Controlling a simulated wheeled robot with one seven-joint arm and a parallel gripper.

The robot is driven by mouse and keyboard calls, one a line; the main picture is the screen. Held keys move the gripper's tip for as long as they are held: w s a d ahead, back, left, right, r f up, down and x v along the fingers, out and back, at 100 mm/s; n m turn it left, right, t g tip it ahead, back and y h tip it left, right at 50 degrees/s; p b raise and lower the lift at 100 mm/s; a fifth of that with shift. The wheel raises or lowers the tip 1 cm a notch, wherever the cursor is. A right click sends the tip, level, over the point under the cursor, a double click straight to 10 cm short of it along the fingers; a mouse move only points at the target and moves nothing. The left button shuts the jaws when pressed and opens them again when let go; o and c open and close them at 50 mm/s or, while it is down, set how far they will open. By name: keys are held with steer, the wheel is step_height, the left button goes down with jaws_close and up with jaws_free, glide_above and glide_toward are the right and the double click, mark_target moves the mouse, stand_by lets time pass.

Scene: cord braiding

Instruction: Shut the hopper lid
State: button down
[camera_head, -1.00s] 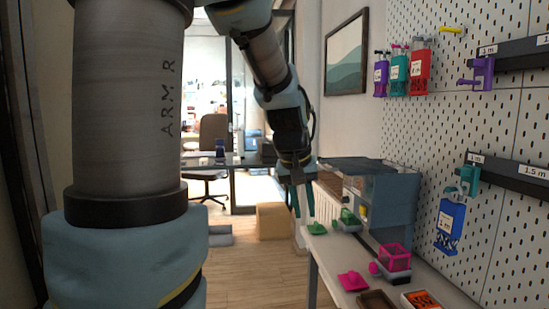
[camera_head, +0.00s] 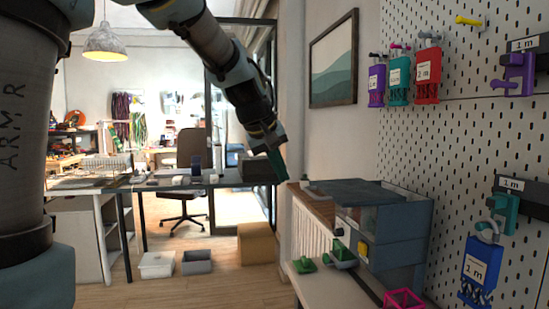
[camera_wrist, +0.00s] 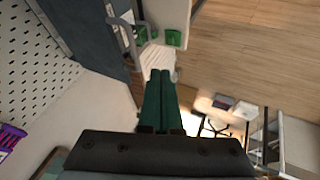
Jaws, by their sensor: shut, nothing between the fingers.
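A blue-grey machine box (camera_head: 398,232) stands on the bench at the right in the head view. Its flat top panel (camera_head: 372,192) lies level over a partly see-through upper part; I cannot tell for sure whether this is the hopper lid or whether a gap remains. My gripper (camera_head: 277,164) is in the air, up and left of the box, apart from it. In the wrist view its green fingers (camera_wrist: 160,103) lie side by side, shut and empty. A dark blue panel with a curved grey handle (camera_wrist: 124,38) shows past the fingers there.
A pegboard (camera_head: 450,140) with hanging tools rises close at the right. A white radiator (camera_head: 309,232) stands behind.

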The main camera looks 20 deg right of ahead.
mark_target(338, 189)
steer(key=d+f+p, duration=0.1)
steer(key=d+f, duration=0.2)
steer(key=d, duration=0.2)
steer(key=shift+w+d+f+p, duration=0.2)
steer(key=shift+d+f+p, duration=0.1)
steer(key=shift+f+p, duration=0.1)
steer(key=shift+d, duration=0.1)
steer(key=d+p, duration=0.1)
steer(key=d, duration=0.1)
steer(key=d+p, duration=0.1)
steer(key=d, duration=0.2)
steer(key=s+d+p, duration=0.1)
steer(key=d+p, duration=0.1)
steer(key=d, duration=0.1)
steer(key=shift+d+r, duration=0.15)
steer(key=shift+s+d, duration=0.1)
steer(key=shift+d, duration=0.4)
steer(key=shift+a, duration=0.1)
